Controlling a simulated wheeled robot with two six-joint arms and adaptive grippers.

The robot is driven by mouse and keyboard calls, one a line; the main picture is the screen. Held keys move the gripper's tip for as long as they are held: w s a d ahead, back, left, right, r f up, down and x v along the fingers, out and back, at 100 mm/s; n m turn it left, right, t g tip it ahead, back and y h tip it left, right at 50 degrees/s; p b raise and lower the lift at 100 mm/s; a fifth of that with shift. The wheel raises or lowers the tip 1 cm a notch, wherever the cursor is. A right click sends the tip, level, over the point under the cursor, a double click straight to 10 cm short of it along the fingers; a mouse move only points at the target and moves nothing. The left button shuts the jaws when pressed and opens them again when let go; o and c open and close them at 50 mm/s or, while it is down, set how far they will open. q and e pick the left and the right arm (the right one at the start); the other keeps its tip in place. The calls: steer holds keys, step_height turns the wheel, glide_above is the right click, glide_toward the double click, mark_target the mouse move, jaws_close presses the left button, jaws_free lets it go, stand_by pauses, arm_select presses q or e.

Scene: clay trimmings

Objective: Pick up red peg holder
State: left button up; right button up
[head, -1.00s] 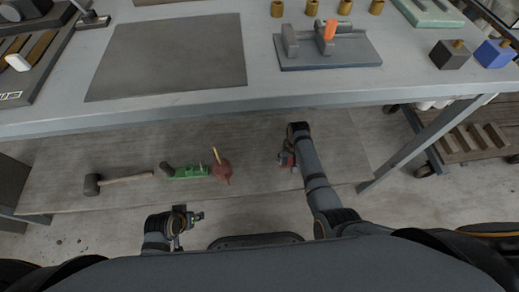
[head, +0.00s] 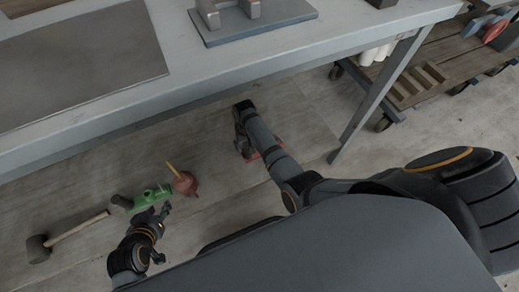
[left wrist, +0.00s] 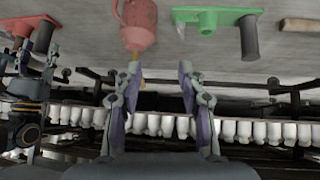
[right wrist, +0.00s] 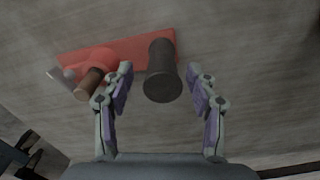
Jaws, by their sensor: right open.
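The red peg holder (right wrist: 130,50) lies on the lower shelf, with a dark upright cylinder (right wrist: 162,72) and a brown peg (right wrist: 88,84). My right gripper (right wrist: 159,78) is open around the sides of the dark cylinder; I cannot tell whether it touches. In the head view, my right arm mostly hides the red holder (head: 252,156). It also shows at the left wrist view's upper left (left wrist: 20,24), beside my right gripper. My left gripper (head: 158,218) is in front of the green holder (head: 146,198); the left wrist view shows its fingers apart and empty.
A red-brown rounded object (head: 185,184) with a yellow stick sits beside the green holder. A mallet (head: 80,226) lies to its left. The grey table top (head: 215,70) overhangs the shelf, and its leg (head: 375,95) stands at right. A wheeled cart (head: 440,72) is beyond.

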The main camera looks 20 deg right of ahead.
steer(key=shift+f+b, duration=0.6)
steer(key=shift+f, duration=0.1)
arm_select(q)
steer(key=w+a+r+t, duration=0.1)
steer(key=w+r+t, duration=0.8)
steer(key=r, duration=0.6)
arm_select(e)
steer(key=shift+a+f+b, duration=0.1)
steer(key=shift+f+b, duration=0.3)
steer(key=shift+f, duration=0.15)
steer(key=shift+f+b, duration=0.5)
steer(key=shift+f, duration=0.15)
steer(key=shift+f+b, duration=0.4)
steer(key=shift+f, duration=0.25)
arm_select(q)
step_height(320, 180, up, 18)
steer(key=m+t, duration=0.1)
steer(key=t, duration=0.6)
steer(key=shift+f, duration=0.15)
arm_select(e)
steer(key=shift+w, duration=0.1)
jaws_close()
